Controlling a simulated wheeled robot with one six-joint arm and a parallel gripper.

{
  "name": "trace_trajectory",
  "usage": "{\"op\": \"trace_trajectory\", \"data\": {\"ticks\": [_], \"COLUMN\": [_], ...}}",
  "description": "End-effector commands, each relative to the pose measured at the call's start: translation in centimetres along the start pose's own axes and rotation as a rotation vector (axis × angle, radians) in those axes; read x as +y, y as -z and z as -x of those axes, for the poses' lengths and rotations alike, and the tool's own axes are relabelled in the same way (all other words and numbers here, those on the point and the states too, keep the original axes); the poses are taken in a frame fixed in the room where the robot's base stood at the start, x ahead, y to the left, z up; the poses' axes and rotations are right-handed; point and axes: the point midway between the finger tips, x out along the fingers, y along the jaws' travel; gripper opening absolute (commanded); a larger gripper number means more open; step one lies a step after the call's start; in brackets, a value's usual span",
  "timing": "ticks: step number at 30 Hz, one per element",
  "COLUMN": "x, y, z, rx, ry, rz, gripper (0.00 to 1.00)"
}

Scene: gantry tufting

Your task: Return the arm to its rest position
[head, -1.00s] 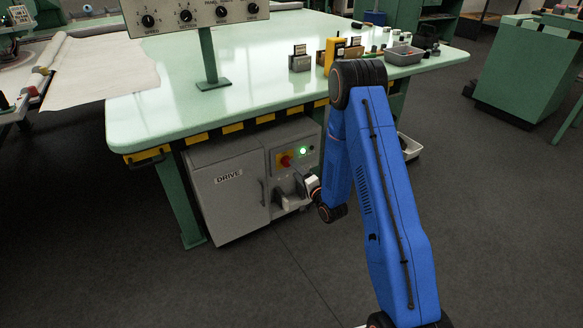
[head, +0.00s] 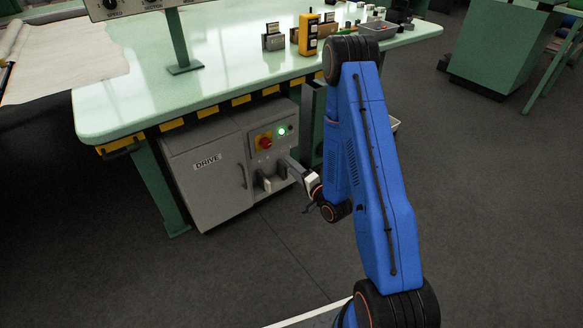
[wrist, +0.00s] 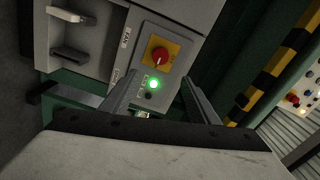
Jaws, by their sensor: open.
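My blue arm (head: 375,170) is bent over in front of the green table, its elbow high and its forearm folded down. My gripper (head: 290,165) is low beside the grey drive cabinet (head: 213,185), near its front panel. In the wrist view my gripper (wrist: 158,92) shows two fingers spread apart with nothing between them. Beyond them are the red rotary switch (wrist: 160,55) on its yellow plate and a lit green lamp (wrist: 153,84). In the head view the fingers are small, and I cannot tell whether they touch the cabinet.
The green table (head: 230,75) stands above the cabinet, with a black and yellow striped edge. On it are a yellow handheld box (head: 308,35), a grey tray (head: 378,28) and small items. A green cabinet (head: 505,55) stands at right. The floor (head: 480,220) at right is clear.

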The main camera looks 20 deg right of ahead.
Motion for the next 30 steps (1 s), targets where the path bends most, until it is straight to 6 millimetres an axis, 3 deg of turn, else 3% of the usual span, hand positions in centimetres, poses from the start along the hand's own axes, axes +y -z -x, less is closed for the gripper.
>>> {"op": "trace_trajectory", "data": {"ticks": [13,22,30], "x": [-0.8,-4.2,-7.6], "y": [0.3,1.8,3.5], "z": [-0.5,-2.0,-1.9], "rx": [-0.006,-0.035,-0.062], "ry": [-0.022,-0.156,-0.293], "rz": [0.04,0.246,0.425], "gripper": [0.55,0.55,0.55]}}
